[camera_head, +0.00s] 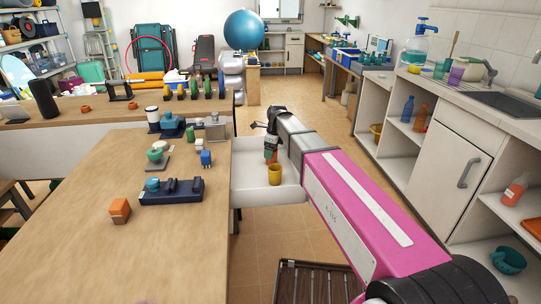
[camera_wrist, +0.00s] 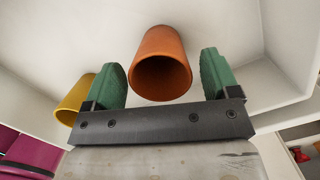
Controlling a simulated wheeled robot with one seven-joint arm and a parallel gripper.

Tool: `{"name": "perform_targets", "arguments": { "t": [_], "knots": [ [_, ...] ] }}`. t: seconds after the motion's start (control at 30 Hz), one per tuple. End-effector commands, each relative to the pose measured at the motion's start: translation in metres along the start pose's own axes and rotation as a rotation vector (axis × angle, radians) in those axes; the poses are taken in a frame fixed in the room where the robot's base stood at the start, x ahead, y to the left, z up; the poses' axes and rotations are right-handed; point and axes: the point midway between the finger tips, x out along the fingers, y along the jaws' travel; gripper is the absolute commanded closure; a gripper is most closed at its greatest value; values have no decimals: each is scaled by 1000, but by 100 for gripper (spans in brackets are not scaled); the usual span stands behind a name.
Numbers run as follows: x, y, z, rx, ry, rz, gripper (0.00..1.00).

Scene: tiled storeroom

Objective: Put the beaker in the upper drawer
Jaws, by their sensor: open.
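The white drawer (camera_head: 250,196) is pulled out from the side of the wooden table. An orange cup-shaped vessel, likely the beaker (camera_wrist: 160,62), shows between the green fingers of my gripper (camera_wrist: 160,78) in the wrist view, with a gap on each side. A bit of its orange shows below my gripper (camera_head: 270,150) in the head view. My gripper is open and points down into the drawer. A yellow cup (camera_head: 275,175) stands in the drawer close by; it also shows left of the left finger in the wrist view (camera_wrist: 73,98).
The wooden table (camera_head: 110,260) carries an orange block (camera_head: 120,210), a dark blue tray-like device (camera_head: 172,192) and several small instruments. A counter with open shelves and a cabinet door (camera_head: 447,165) stands at the right. A dark slatted crate (camera_head: 318,284) sits on the floor in front.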

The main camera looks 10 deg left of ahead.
Motion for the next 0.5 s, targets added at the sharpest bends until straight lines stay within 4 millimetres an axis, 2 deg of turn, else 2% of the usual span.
{"name": "perform_targets", "arguments": {
  "t": [0.2,0.5],
  "knots": [
    [-43,0,0,0,-1,-2,19],
    [-85,0,0,0,0,0,19]
  ]
}}
